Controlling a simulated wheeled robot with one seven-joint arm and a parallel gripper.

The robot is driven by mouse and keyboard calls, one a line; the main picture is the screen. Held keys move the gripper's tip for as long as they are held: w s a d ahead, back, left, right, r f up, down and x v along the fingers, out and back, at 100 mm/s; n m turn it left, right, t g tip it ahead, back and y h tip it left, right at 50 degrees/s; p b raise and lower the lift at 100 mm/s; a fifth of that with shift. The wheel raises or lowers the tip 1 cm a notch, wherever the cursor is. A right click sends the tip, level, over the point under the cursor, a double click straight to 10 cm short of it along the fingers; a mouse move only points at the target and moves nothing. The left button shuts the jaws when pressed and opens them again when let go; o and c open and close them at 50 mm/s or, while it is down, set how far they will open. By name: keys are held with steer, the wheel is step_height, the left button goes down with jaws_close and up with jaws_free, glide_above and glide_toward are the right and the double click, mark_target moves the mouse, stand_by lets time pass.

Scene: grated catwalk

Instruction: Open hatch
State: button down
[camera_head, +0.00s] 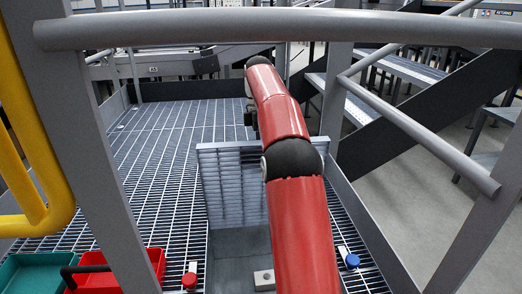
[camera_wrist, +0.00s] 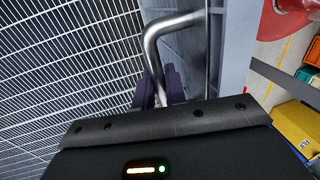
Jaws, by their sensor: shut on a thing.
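The hatch (camera_head: 221,188) is a grey ribbed panel that stands raised, close to upright, from the catwalk floor in the head view. A grey opening (camera_head: 232,250) shows in front of its foot. My red arm crosses in front of the panel's right part and hides it. In the wrist view, a bent shiny metal handle (camera_wrist: 170,28) rises from between the dark fingers of my gripper (camera_wrist: 160,88). The fingers are shut on the handle. In the head view, the fingers and the handle are hidden or too small to make out.
A grey rail (camera_head: 250,29) crosses the near top. A yellow pipe (camera_head: 57,195) stands at left. Red (camera_head: 100,262) and teal (camera_head: 30,275) bins sit at lower left. Red (camera_head: 189,281) and blue (camera_head: 352,261) knobs flank the opening. The grating (camera_head: 165,130) behind is clear.

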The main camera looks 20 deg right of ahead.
steer(key=shift+w+d+f, duration=0.2)
steer(key=shift+w+d, duration=0.4)
steer(key=shift+w, duration=0.2)
steer(key=c, duration=1.6)
jaws_free()
steer(key=shift+d, duration=0.15)
steer(key=shift+o, duration=0.7)
steer(key=shift+a+r, duration=0.1)
steer(key=shift+a, duration=0.1)
steer(key=shift+w, duration=0.1)
steer(key=shift+a, duration=0.15)
